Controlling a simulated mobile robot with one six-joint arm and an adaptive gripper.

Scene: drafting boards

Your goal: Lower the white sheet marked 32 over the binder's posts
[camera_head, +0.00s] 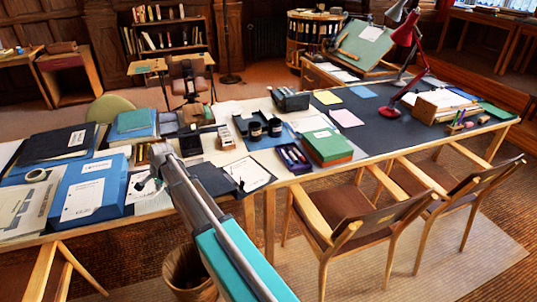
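My arm, grey with a teal section, reaches up from the bottom middle to the left desk. Its far end, where my gripper (160,149) is, is small and its fingers cannot be made out. A blue binder or box file (112,178) lies left of it, with a white sheet (83,199) on its cover. Another white sheet (249,173) lies on a dark clipboard to the right of my arm. No number 32 is legible on any sheet, and no binder posts can be made out. I cannot tell which sheet is the marked one.
A green box (327,147), dark ink pots (255,131) and a pen tray (294,158) stand right of my arm. A tape roll (36,175) lies far left. A red lamp (403,62) rises at the right. Wooden chairs (352,215) and a waste basket (188,273) stand in front.

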